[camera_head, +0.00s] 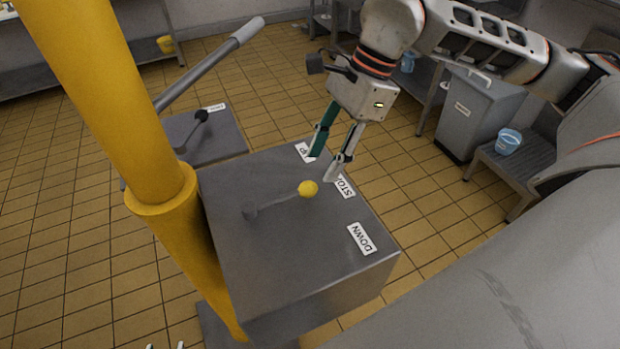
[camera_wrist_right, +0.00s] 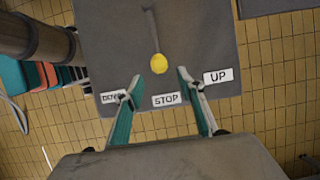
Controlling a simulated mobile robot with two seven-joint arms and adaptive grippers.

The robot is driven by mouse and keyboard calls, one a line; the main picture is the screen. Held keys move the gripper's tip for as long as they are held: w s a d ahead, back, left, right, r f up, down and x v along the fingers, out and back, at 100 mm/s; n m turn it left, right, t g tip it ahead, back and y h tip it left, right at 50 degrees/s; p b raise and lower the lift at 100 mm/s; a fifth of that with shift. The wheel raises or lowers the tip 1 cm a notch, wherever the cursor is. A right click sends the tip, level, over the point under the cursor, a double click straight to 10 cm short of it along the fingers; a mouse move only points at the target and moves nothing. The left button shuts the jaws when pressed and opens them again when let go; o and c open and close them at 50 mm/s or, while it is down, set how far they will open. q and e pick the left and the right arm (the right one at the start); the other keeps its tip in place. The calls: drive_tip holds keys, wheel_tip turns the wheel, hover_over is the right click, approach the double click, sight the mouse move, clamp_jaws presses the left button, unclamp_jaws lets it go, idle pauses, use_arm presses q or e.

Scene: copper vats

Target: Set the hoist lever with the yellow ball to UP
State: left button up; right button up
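The hoist lever is a thin grey rod with a yellow ball (camera_head: 308,188) at its end, on top of a grey metal box (camera_head: 290,260). It points at the STOP label (camera_head: 345,187), between the UP label (camera_head: 304,152) and the DOWN label (camera_head: 361,239). My right gripper (camera_head: 323,165) is open and empty, its fingertips near the UP and STOP labels. In the right wrist view the ball (camera_wrist_right: 158,63) appears between and just beyond the fingertips (camera_wrist_right: 160,77). Two pale tips at the head view's bottom edge may be my left gripper (camera_head: 166,346).
A thick yellow post (camera_head: 115,100) stands left of the box. Behind it is another grey box (camera_head: 215,145) with a dark-knobbed lever, and a long grey bar (camera_head: 205,70) rises there. A bench with a blue bucket (camera_head: 508,141) stands at the right. Tiled floor surrounds the box.

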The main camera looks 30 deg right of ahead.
sight(312, 183)
drive_tip(key=x, duration=0.6)
drive_tip(key=shift+a+f+p, duration=0.15)
drive_tip(key=shift+p, duration=0.15)
clamp_jaws()
